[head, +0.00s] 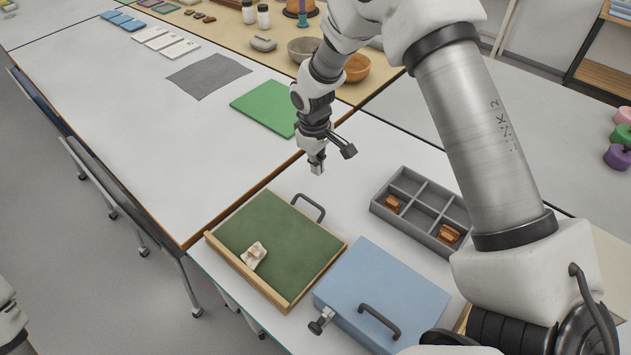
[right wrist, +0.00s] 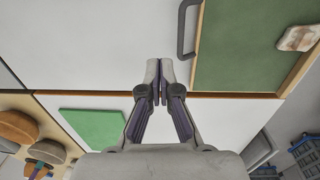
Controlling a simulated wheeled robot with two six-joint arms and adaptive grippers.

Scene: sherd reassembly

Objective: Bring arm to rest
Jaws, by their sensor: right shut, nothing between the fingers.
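My right gripper (head: 317,166) hangs above the white table, just behind the green-lined tray (head: 290,237) with a wooden rim. In the right wrist view its fingers (right wrist: 159,72) are closed together with nothing between them. A pale sherd piece (head: 254,256) lies on the tray's green surface near its left edge; it also shows in the right wrist view (right wrist: 299,37). My right arm crosses the head view from the lower right, up and over to the gripper. My left gripper is out of view; only a bit of my left arm shows at the lower left edge.
A blue case (head: 385,285) stands beside the tray. A grey compartment box (head: 418,212) holds reddish-brown pieces in two compartments. A green mat (head: 266,107), a grey cloth (head: 208,76) and bowls (head: 304,48) lie farther back. The left table is mostly clear.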

